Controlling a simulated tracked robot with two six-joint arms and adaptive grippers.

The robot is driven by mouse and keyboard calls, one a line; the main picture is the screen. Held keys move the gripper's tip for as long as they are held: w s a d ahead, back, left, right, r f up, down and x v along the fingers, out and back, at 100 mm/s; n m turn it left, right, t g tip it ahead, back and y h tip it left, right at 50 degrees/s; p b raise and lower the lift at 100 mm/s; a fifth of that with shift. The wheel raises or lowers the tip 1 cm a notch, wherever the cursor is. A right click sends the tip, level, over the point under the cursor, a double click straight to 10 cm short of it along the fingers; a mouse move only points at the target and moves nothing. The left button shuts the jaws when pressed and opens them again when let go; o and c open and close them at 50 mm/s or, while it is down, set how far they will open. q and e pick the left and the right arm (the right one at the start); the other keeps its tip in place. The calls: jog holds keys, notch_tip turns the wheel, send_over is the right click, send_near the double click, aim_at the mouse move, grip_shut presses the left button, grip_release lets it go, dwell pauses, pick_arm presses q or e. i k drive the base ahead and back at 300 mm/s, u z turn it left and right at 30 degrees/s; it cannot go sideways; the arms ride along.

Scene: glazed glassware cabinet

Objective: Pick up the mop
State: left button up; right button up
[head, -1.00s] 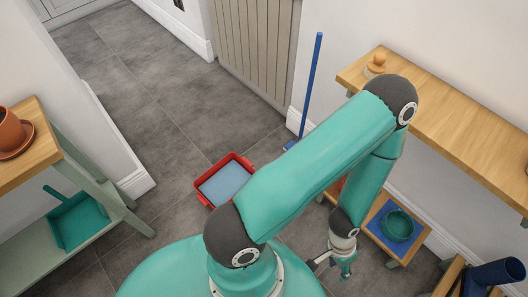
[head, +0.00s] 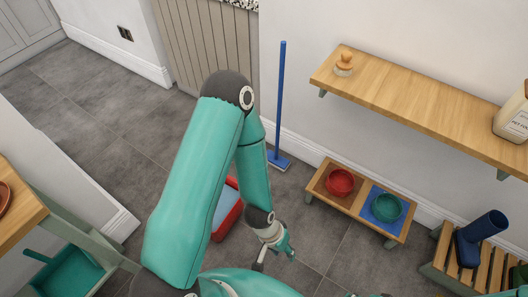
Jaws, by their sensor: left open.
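The mop is a long blue pole (head: 281,100) with a flat blue head (head: 279,161) on the floor. It stands nearly upright by the wall, just right of the ribbed radiator panel. My left gripper (head: 275,262) is open and empty, pointing down over the floor. In the picture it is below the mop head, clearly apart from it. My teal left arm passes just left of the pole and hides part of the floor there. My right gripper is not in view.
A red tray (head: 228,213) lies partly behind my arm. A low wooden stand (head: 318,187) holds a red bowl (head: 341,182) and a teal bowl (head: 386,207). A wooden wall shelf (head: 400,88) juts out above. A slatted rack (head: 440,262) stands at lower right.

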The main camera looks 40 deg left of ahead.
aim_at(276, 161)
jog(key=u, duration=0.35)
jog(key=i, duration=1)
jog(key=z, duration=0.1)
